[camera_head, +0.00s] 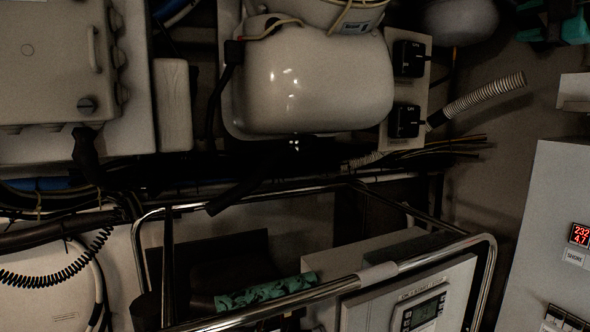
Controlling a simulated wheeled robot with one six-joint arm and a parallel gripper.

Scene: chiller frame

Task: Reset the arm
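I cannot make out my gripper in the head view, and no part that I can be sure is my arm shows. A dark shape with small white dots (294,145) sits below the white rounded housing (310,80); I cannot tell what it is.
A chrome tube frame (290,312) crosses the lower middle, around a light box with a small display (425,312). A teal wrapped piece (265,292) lies behind its front rail. A grey cabinet (545,230) with a red readout stands right. Cables and a ribbed hose (485,97) run behind.

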